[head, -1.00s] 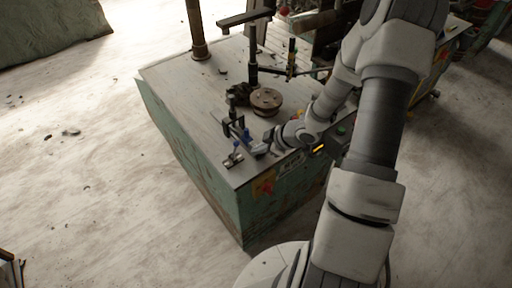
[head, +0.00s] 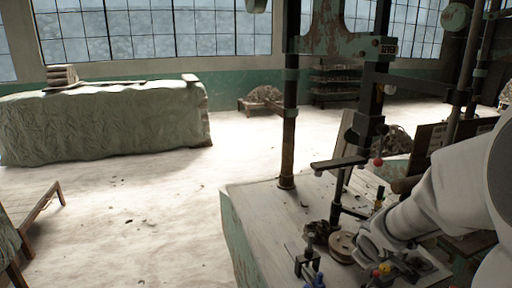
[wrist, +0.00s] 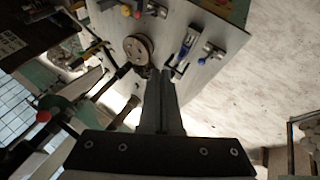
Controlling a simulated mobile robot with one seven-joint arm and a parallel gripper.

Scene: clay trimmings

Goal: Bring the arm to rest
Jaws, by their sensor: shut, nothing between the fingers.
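My gripper (wrist: 161,78) shows in the wrist view as two dark fingers pressed together, with nothing between them. It is above the grey worktop (wrist: 232,42), apart from the objects there as far as I can tell. Beyond the fingertips lie a round brown disc (wrist: 139,47) and a blue-handled clamp (wrist: 184,52). In the head view my pale arm (head: 455,195) comes in from the right and reaches over the worktop. My fingers cannot be made out there. The disc (head: 343,246) sits just left of the arm's end.
A rusty post (head: 288,120) and a dark machine column (head: 365,130) stand over the worktop. A second clamp (wrist: 212,51) sits near its edge. A covered table (head: 105,122) is at the back left. Pale open floor (head: 140,210) lies left of the worktop.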

